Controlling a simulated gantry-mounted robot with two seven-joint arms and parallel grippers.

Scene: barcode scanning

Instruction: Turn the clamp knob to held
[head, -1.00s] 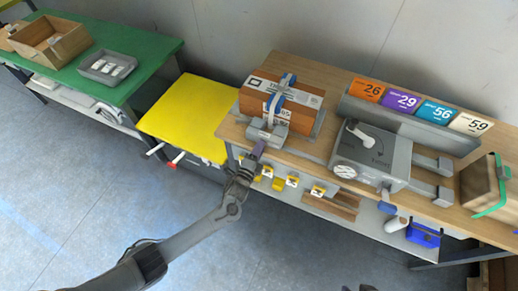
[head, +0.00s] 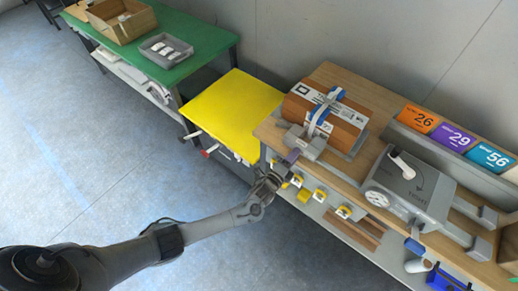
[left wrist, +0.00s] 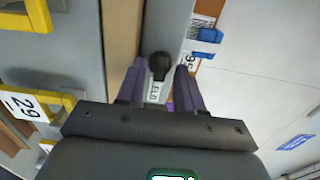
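A grey clamp (head: 306,141) stands at the front left of the wooden bench, against a strapped brown box (head: 327,107). In the left wrist view a black knob (left wrist: 160,66) with a small white label (left wrist: 154,92) shows on a grey surface; the label is too small to read. My left gripper (head: 291,157) has reached up to the clamp's front. In the left wrist view its purple fingers (left wrist: 160,82) stand apart, one on each side of the knob, with gaps visible. My right gripper is not in view.
A grey machine with a white lever (head: 402,166) stands right of the clamp. Yellow hooks (head: 305,196) hang under the bench edge. A yellow table (head: 232,112) and a green table (head: 190,32) with a grey tray (head: 166,47) stand to the left. The floor in front is clear.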

